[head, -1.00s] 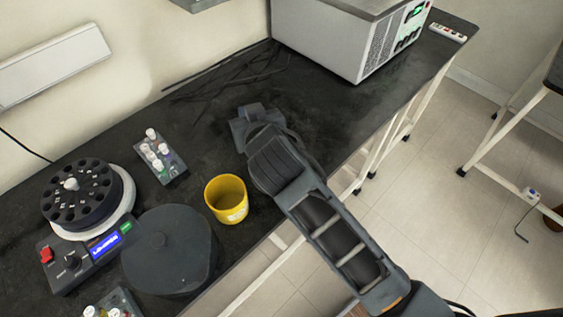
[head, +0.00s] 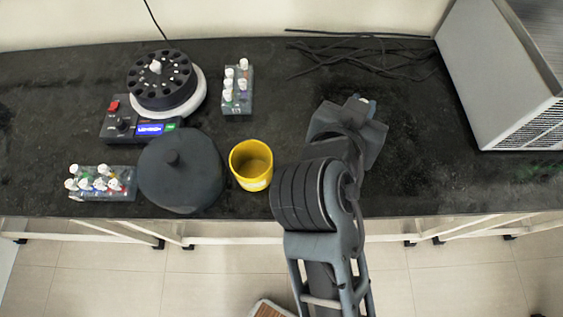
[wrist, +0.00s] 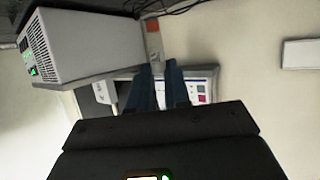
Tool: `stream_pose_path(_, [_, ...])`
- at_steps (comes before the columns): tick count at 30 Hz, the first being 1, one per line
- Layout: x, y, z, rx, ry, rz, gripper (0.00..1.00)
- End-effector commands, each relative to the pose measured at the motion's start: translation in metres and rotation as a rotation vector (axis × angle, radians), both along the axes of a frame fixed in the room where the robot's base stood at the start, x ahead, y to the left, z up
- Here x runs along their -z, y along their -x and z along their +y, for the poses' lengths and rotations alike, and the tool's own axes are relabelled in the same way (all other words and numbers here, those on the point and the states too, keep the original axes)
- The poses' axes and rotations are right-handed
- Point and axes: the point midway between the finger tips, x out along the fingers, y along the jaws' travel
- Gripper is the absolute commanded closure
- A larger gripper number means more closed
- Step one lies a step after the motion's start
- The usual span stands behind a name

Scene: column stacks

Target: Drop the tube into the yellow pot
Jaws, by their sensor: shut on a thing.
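The yellow pot (head: 251,165) stands upright on the black bench near its front edge, and it looks empty. My gripper (head: 366,104) is over the bench to the right of the pot and farther back, clear of it. In the wrist view the two dark blue fingers (wrist: 162,88) point away from the camera, close together. They are shut on the tube, which is mostly hidden; only a small pale bit shows at the fingertips in the head view.
A dark round lid (head: 180,175) sits just left of the pot. Black cables (head: 375,55) lie behind my gripper, and a grey machine (head: 500,75) is at right.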

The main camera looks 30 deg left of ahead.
Motion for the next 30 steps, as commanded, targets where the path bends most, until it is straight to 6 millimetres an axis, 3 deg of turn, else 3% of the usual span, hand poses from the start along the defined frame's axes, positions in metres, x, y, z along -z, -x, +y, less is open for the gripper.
stream_pose_path(1, [-0.004, 0.015, 0.022, -0.033, -0.001, -0.003, 1.00])
stream_pose_path(6, [-0.017, 0.060, 0.073, -0.107, -0.012, -0.005, 1.00])
stream_pose_path(12, [-0.028, 0.105, 0.111, -0.165, -0.024, -0.006, 1.00])
stream_pose_path(20, [-0.030, 0.125, 0.124, -0.186, -0.031, -0.005, 1.00])
stream_pose_path(30, [-0.001, 0.125, 0.124, -0.186, -0.029, -0.004, 1.00])
